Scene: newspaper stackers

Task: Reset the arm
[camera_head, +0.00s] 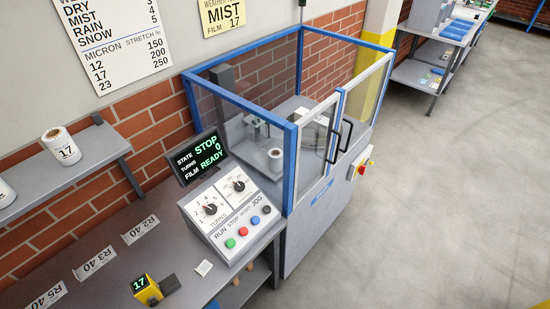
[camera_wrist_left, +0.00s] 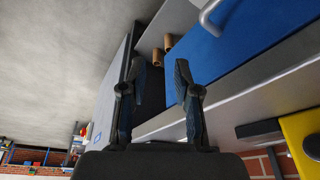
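My left gripper (camera_wrist_left: 158,68) shows in the left wrist view. Its two dark fingers stand apart, with nothing held between them. Beyond the fingertips are brown cardboard tubes (camera_wrist_left: 157,56) near a grey shelf edge, apart from the fingers. No arm or gripper of mine shows in the head view. My right gripper is in neither view.
The blue-framed machine (camera_head: 290,130) stands by the brick wall. A yellow device reading 17 (camera_head: 146,290) sits on the bench. Open floor (camera_head: 450,190) lies to the right.

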